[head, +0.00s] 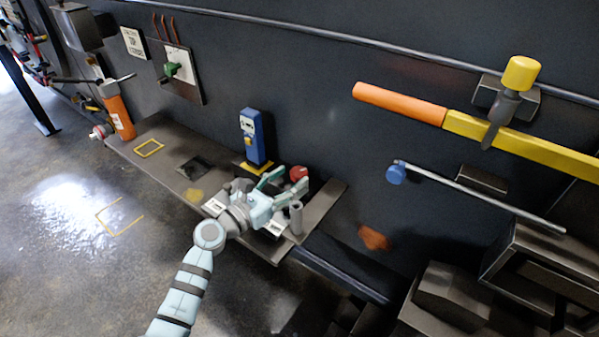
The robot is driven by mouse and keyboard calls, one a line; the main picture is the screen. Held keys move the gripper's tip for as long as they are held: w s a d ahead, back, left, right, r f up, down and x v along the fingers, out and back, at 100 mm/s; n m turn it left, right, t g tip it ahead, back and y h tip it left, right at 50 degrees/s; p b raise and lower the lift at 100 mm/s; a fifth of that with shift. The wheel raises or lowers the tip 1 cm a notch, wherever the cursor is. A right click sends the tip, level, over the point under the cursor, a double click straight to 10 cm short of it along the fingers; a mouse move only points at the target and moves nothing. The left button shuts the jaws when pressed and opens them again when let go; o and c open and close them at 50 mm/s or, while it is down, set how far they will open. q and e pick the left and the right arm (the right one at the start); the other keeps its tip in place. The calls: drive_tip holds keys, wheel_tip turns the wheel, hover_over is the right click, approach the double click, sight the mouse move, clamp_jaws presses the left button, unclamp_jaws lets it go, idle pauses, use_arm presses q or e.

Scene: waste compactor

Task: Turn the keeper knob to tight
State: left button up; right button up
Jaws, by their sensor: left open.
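Three knob-like parts show, and no readable label tells which is the keeper knob. A yellow knob (520,73) stands on a grey clamp over the orange and yellow bar (400,103) at the upper right. A round red knob (299,173) is at the shelf's right part, by the wall. A blue knob (396,175) sits at the left end of a thin grey rod. My left gripper (291,182) is open over the shelf, its fingers close to the red knob; I cannot tell whether they touch it. My right gripper is out of view.
The shelf (328,198) carries a blue device (252,138) and a grey upright cylinder (296,217) near my gripper. An orange bottle (120,117) stands at its left end. Dark metal boxes (450,296) fill the lower right. The floor at left is open.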

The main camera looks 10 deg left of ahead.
sight(299, 171)
use_arm(q)
drive_tip(key=x, duration=0.3)
drive_tip(key=shift+w+f, duration=0.2)
drive_tip(key=shift+w, duration=0.1)
drive_tip(key=shift+w+d+b, duration=0.25)
drive_tip(key=shift+w+b, duration=0.05)
drive_tip(key=shift+w, duration=0.05)
drive_tip(key=shift+r, duration=0.15)
drive_tip(key=shift+s, duration=0.1)
drive_tip(key=c, duration=1.1)
drive_tip(key=shift+f+m+g+h+b, duration=0.2)
drive_tip(key=shift+m+g+h+b, duration=0.3)
drive_tip(key=shift+b, duration=0.3)
drive_tip(key=shift+c, duration=0.2)
drive_tip(key=m+g+h+b, duration=0.6)
drive_tip(key=b, duration=0.3)
drive_tip(key=shift+g+b, duration=0.3)
drive_tip(key=shift+r+m+g+h+b, duration=0.15)
drive_tip(key=shift+m+g+h+b, duration=0.25)
drive_tip(key=shift+g+b, duration=0.2)
